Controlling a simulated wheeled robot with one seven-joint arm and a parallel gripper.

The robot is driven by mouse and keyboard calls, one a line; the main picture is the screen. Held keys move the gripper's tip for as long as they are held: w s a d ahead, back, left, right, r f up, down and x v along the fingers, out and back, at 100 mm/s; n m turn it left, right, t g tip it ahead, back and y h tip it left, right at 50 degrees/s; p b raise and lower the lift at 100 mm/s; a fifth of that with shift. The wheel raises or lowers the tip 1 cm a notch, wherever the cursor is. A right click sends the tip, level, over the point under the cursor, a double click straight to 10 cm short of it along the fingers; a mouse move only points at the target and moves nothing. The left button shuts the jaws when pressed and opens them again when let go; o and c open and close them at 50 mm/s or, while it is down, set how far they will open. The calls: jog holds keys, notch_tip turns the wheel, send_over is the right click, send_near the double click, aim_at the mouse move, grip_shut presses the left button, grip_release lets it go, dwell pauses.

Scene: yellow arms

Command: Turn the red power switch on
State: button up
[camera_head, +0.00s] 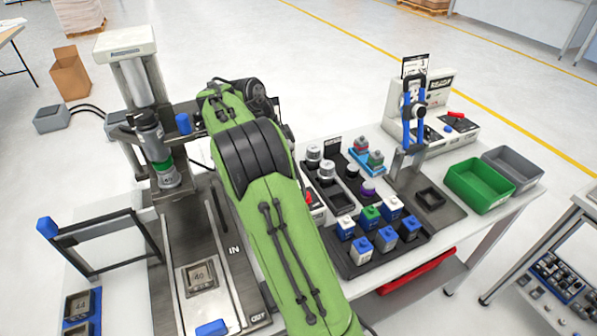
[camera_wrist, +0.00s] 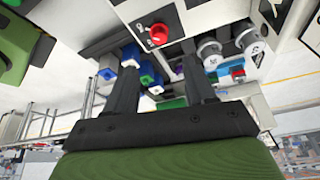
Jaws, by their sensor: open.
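A red round switch knob (camera_wrist: 158,33) sits on a black plate with a white border in the wrist view. A small red part (camera_head: 308,197) on a panel beside my arm shows in the head view; it looks like the same switch, mostly hidden by the arm. My gripper (camera_wrist: 160,62) is open, with its two dark fingers apart and nothing between them. The knob appears beyond the fingertips, between their lines in the picture; the exact gap cannot be told. In the head view my green arm hides the gripper. Whether the switch is on or off cannot be read.
A black tray (camera_head: 340,262) of white, blue and green blocks lies right of my arm, with round grey-white parts (camera_head: 326,171) behind it. A machine with a red lever (camera_head: 456,115), a green bin (camera_head: 479,186) and a grey bin (camera_head: 513,170) stand farther right. A press (camera_head: 140,95) stands left.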

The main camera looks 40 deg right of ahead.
jog(key=p+v, duration=0.1)
jog(key=v, duration=0.3)
jog(key=shift+r+p, duration=0.2)
jog(key=shift+p, duration=0.1)
jog(key=s+a+r+n+t+y, duration=0.1)
jog(key=s+a+r+n+t, duration=0.3)
jog(key=s+a+r+n, duration=0.65)
jog(key=s+a+f+n+t+y, duration=0.2)
jog(key=s+a+f+n, duration=0.4)
jog(key=s+a+n, duration=0.4)
jog(key=s+n+t, duration=0.1)
jog(key=s+n, duration=0.2)
jog(key=shift+a+t+y, duration=0.2)
jog(key=shift+t+y, duration=0.2)
